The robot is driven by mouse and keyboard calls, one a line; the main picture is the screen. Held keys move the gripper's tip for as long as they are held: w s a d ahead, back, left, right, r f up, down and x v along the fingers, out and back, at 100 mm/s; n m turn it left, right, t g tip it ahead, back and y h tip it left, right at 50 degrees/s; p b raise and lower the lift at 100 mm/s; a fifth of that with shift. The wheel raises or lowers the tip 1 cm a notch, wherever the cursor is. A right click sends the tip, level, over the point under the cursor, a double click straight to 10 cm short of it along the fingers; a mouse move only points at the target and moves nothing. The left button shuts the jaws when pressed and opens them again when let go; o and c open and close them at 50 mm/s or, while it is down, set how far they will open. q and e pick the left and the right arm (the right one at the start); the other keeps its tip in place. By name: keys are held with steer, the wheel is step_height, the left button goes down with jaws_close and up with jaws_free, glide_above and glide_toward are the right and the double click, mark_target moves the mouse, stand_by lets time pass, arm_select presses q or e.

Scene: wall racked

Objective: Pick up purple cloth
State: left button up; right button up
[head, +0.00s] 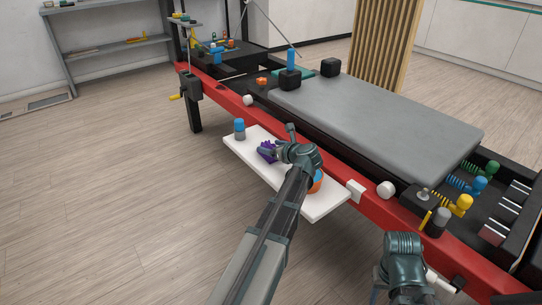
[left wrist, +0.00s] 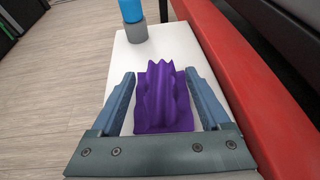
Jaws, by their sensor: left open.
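The purple cloth (left wrist: 162,100) lies bunched into upright folds on a white board (left wrist: 128,60) beside the red rail. In the left wrist view it sits between the two fingers of my left gripper (left wrist: 163,98), which is open. Bare board shows between the cloth and each finger. In the head view the cloth (head: 267,151) shows just left of my left gripper (head: 280,152), which partly hides it. My right arm (head: 403,265) shows at the bottom right of the head view; its fingers cannot be made out.
A blue-topped grey bottle (head: 239,129) stands at the board's far end. An orange and blue object (head: 316,181) is partly behind my left wrist. The red rail (head: 335,164) of the bench with a grey pad (head: 375,120) runs along the board's right side. Open floor lies left.

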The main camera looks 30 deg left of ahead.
arm_select(q)
jaws_close()
stand_by(0.4)
